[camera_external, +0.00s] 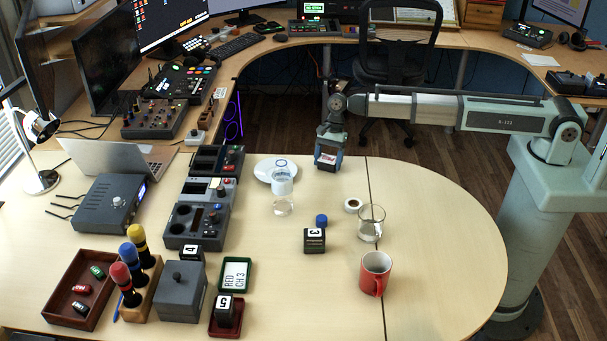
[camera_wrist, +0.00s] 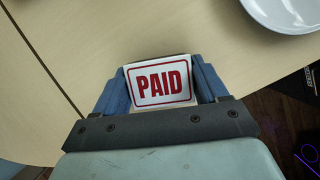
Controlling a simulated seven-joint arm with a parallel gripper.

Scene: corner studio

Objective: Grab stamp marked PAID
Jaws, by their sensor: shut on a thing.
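The PAID stamp (camera_wrist: 159,82) shows in the wrist view as a white label with red letters and a red border. It sits between the blue fingers of my gripper (camera_wrist: 160,88), which is shut on it. In the external view my gripper (camera_external: 329,160) is at the table's far edge, pointing down, with the stamp (camera_external: 327,162) between its fingers. I cannot tell whether the stamp touches the table.
A white plate (camera_external: 263,170) lies left of my gripper, with a clear jar (camera_external: 283,196) near it. A black block marked 3 (camera_external: 314,241), a glass (camera_external: 371,222) and a red mug (camera_external: 374,275) stand nearer the front. The table's right side is clear.

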